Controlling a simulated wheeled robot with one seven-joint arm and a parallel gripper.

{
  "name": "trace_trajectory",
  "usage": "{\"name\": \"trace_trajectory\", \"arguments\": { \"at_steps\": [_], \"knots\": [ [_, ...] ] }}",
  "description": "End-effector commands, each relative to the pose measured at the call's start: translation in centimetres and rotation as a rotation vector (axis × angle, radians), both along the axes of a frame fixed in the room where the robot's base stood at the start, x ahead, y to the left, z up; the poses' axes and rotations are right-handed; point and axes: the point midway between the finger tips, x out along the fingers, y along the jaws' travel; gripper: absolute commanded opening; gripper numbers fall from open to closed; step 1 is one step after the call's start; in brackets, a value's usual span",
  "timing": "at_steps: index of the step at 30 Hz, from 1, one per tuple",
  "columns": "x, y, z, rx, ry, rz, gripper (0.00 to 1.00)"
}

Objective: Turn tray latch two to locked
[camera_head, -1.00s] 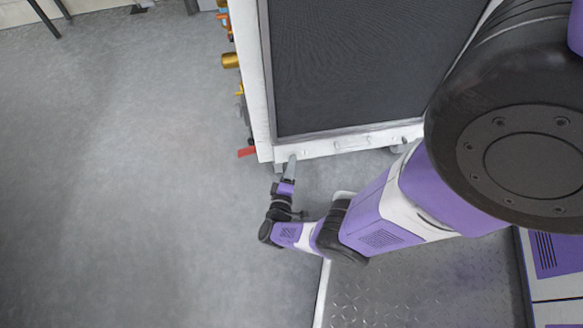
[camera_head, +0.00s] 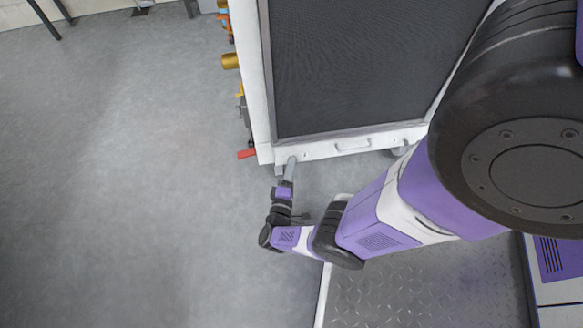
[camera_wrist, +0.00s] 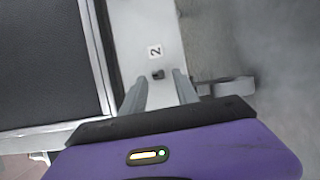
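Tray latch two appears as a small dark piece (camera_wrist: 158,74) on a white strip in the wrist view, just beside a label with the number 2 (camera_wrist: 154,51). My gripper (camera_wrist: 161,78) is open, with its two grey fingers apart on either side of the latch. I cannot tell whether the fingers touch it, nor the latch's exact position. In the head view my gripper (camera_head: 291,162) is at the lower left corner of the white cabinet, and the latch is too small to make out there.
A red lever (camera_head: 246,154) and a brass fitting (camera_head: 230,61) stick out on the left side. The grey floor (camera_head: 120,180) at left is clear.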

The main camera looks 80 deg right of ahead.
Motion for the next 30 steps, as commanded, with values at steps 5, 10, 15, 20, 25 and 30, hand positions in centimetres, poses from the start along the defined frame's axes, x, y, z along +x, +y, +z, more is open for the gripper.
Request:
{"name": "trace_trajectory", "arguments": {
  "at_steps": [5, 10, 15, 20, 25, 30],
  "knots": [
    [0.0, 0.0, 0.0, 0.000, -0.001, 0.000, 0.39],
    [0.0, 0.1, 0.0, -0.001, -0.001, 0.000, 0.39],
    [0.1, 1.5, 0.1, -0.001, -0.002, 0.004, 0.39],
    [0.2, 3.8, 0.0, 0.000, -0.002, 0.006, 0.39],
    [0.2, 6.0, 0.0, 0.000, -0.002, 0.006, 0.39],
    [0.1, 7.4, 0.0, -0.001, -0.001, 0.002, 0.39]
  ]
}}
